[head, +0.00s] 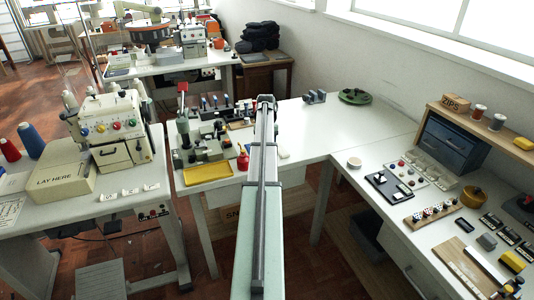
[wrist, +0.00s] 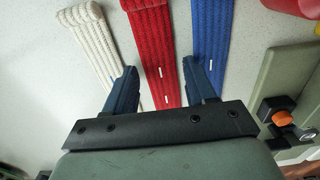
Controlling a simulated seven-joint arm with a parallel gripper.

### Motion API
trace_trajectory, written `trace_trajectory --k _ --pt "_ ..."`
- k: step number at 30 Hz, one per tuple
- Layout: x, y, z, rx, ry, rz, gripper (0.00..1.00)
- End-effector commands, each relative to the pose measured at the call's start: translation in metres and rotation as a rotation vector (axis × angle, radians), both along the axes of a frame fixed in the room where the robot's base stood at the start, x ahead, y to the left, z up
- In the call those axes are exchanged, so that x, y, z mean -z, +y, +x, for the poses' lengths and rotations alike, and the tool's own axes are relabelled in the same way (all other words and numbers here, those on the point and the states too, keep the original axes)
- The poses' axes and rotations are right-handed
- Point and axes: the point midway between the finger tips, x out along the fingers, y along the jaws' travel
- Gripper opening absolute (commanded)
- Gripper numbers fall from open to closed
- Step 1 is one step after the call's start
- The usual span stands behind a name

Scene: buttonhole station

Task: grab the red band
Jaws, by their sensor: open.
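The red band (wrist: 152,32) is a ribbed strip with small white marks near its lower end. It lies on a pale surface between a white band (wrist: 84,25) and a blue band (wrist: 212,30) in the wrist view. My gripper (wrist: 159,65) is open and empty. Its left finger is between the white and red bands; its right finger overlaps the blue band's left edge. The red band runs between the fingers, its lower end reaching my gripper's dark bar. I cannot tell the height of the fingertips above it. In the head view my arm hides the bands.
A green-grey device with an orange knob (wrist: 282,118) stands right of the blue band, and a red object (wrist: 298,6) is above it.

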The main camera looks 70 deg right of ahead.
Motion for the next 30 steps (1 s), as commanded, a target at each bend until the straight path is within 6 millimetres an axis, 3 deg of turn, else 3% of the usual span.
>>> trace_trajectory --k 7,20,30 --pt "0.0018 -0.0001 0.0001 0.000 -0.001 -0.001 0.55" --pt "0.0016 -0.0001 0.0001 0.000 -0.001 -0.001 0.14" --pt "-0.0037 -0.0004 0.0002 0.000 0.000 -0.001 0.13"
